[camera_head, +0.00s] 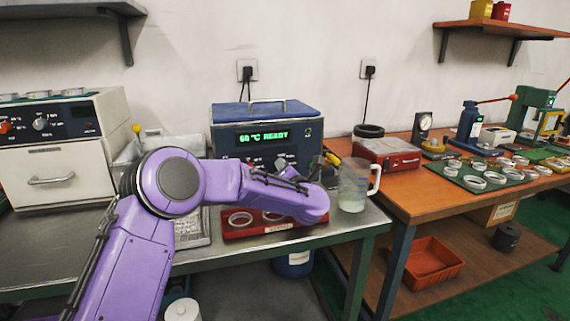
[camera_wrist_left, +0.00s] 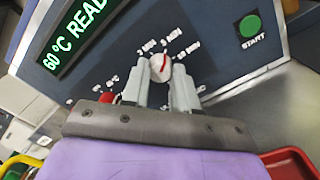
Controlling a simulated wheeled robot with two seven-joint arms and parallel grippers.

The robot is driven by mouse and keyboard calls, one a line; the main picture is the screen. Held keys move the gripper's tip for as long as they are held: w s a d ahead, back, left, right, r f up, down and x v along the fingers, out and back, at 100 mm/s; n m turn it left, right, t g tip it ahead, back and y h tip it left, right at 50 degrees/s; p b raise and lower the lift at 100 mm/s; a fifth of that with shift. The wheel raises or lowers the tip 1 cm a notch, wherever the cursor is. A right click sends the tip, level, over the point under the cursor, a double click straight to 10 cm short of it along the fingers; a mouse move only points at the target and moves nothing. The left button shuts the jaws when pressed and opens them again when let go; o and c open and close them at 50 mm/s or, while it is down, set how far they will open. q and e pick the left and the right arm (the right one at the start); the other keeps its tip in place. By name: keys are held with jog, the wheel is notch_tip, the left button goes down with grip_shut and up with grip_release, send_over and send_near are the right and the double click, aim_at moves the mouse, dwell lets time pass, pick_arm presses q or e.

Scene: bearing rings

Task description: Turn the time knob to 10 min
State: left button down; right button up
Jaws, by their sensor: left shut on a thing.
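The time knob (camera_wrist_left: 161,66) is a small white dial with a red line, on the dark blue front panel of the heater (camera_head: 228,137). MIN labels surround its upper side in the left wrist view. The red line slants up and right in that picture; which label it meets is hard to read. My left gripper (camera_wrist_left: 162,74) is shut on the knob, one grey finger on each side. In the head view my purple left arm (camera_head: 235,183) reaches across the front of the heater and partly covers its controls. My right gripper is not in view.
The display (camera_head: 263,137) reads 60 °C READY. A green START button (camera_wrist_left: 249,26) and a red knob (camera_wrist_left: 106,98) share the panel. A red tray with rings (camera_head: 232,234) and a clear jug (camera_head: 353,186) stand close to my arm on the metal bench.

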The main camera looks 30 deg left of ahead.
pick_arm(q)
jog(key=m+p, duration=0.1)
jog(key=m, duration=0.1)
jog(key=m+p, duration=0.2)
jog(key=shift+r+m, duration=0.2)
jog(key=shift+m, duration=0.1)
jog(key=shift+f+m+p, duration=0.15)
jog(key=shift+m+p, duration=1)
jog(key=shift+m, duration=0.85)
jog(key=shift+f, duration=0.1)
jog(key=c, duration=0.9)
grip_release()
jog(key=shift+o, duration=0.2)
jog(key=v, duration=1)
jog(key=shift+s+d, duration=0.15)
jog(key=shift+s, duration=0.2)
